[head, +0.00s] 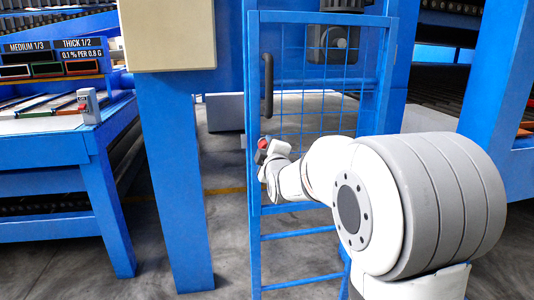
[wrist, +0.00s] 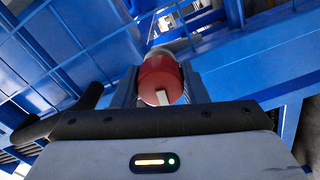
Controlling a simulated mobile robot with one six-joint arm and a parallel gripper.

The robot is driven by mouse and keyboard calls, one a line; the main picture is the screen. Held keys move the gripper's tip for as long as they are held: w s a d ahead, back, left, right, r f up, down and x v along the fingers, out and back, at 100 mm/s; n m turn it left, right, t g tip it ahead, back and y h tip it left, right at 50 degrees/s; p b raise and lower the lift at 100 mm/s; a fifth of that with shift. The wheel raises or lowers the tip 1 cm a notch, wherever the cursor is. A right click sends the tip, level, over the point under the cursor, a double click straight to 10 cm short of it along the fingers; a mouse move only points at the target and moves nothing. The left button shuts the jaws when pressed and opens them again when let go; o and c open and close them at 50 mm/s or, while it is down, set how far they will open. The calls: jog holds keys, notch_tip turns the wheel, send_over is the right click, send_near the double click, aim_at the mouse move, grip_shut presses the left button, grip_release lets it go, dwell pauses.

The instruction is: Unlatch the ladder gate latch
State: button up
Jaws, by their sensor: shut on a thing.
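The ladder gate (head: 254,180) is a blue frame with wire mesh, standing upright in the middle of the head view. Its latch shows as a small red knob (head: 264,143) at the gate's left edge, below a dark vertical handle (head: 267,85). In the wrist view the round red knob (wrist: 160,78) sits between the two fingers, with a pale mark on its face. My gripper (head: 265,154) is shut on this knob, and it also shows in the wrist view (wrist: 160,92). The latch's mounting behind the knob is mostly hidden.
A thick blue post (head: 175,180) with a beige box (head: 168,35) stands left of the gate. A blue table (head: 50,126) with a red-buttoned grey switch box (head: 88,106) is farther left. Blue ladder rungs (head: 300,232) show below the mesh. Open floor (head: 228,230) lies between post and gate.

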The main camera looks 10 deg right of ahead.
dwell(0.3)
jog(key=o, duration=1)
jog(key=s, duration=0.7)
jog(key=shift+s+p, duration=0.35)
jog(key=shift+s, duration=0.05)
jog(key=s+r+m+g+p, duration=0.2)
jog(key=s+m+g+p, duration=0.2)
jog(key=s+p, duration=0.4)
jog(key=s+r+m+g+p, duration=0.3)
jog(key=s+m+g+p, duration=0.2)
jog(key=s+p, duration=0.3)
jog(key=s+r+m+g+p, duration=0.2)
jog(key=s+m+g+p, duration=0.2)
jog(key=s, duration=1)
jog(key=shift+r+m+g+p, duration=0.2)
jog(key=shift+g+p, duration=0.4)
jog(key=shift+p, duration=0.4)
jog(key=shift+r+m+g+p, duration=0.1)
jog(key=shift+m+g+p, duration=0.1)
jog(key=shift+g+p, duration=0.6)
